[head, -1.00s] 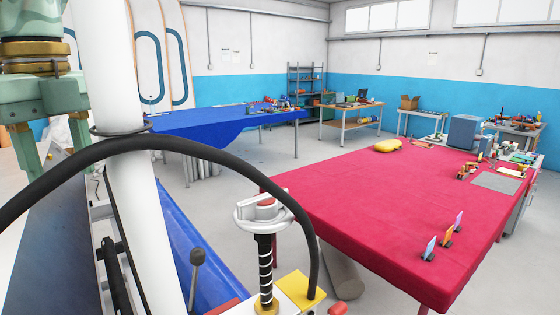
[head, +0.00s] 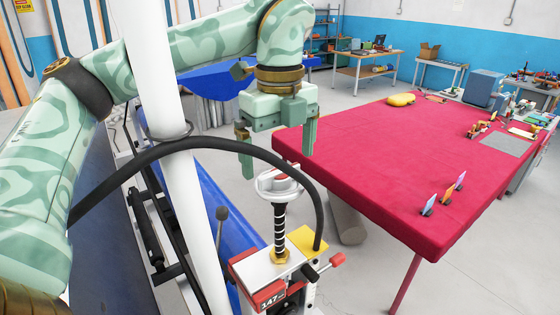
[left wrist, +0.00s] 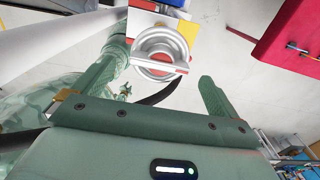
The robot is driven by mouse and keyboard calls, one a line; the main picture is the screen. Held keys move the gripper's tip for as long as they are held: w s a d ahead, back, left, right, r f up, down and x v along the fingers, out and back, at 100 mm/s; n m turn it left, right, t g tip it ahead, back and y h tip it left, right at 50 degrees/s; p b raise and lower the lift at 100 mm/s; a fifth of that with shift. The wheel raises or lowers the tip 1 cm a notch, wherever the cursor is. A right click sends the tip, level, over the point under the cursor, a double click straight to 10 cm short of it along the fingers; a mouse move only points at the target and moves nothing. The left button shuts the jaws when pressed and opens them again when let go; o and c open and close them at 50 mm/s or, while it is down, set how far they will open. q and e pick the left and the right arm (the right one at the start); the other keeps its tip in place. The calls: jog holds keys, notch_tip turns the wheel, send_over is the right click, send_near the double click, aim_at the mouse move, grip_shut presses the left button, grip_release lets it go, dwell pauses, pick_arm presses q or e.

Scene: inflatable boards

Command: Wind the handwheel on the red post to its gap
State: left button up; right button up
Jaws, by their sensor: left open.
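The handwheel (head: 277,183) is a pale disc with a raised grip bar and red on its hub. It sits on top of an upright black threaded spindle (head: 280,228) above a red and white post head (head: 262,270) marked 147. My left gripper (head: 277,160) is open, pointing down above the handwheel, with a finger to each side of it. In the left wrist view the handwheel (left wrist: 160,52) shows beyond the open fingers, closer to the left finger. I see no contact. A gap on the wheel is not clearly visible. My right gripper is not in view.
A black hose (head: 215,143) arches close behind the handwheel, and a white pole (head: 165,110) stands to its left. A yellow plate (head: 303,238) lies beside the spindle. A red-covered table (head: 370,160) is at the right, with open floor in front.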

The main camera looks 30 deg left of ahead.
pick_arm(q)
jog(key=shift+f, duration=1.2)
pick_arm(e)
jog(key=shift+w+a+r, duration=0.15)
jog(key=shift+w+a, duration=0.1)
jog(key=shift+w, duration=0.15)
pick_arm(q)
jog(key=shift+c, duration=0.4)
jog(key=c, duration=0.9)
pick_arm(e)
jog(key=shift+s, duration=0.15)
pick_arm(q)
jog(key=shift+r+m, duration=0.15)
jog(key=shift+m, duration=0.25)
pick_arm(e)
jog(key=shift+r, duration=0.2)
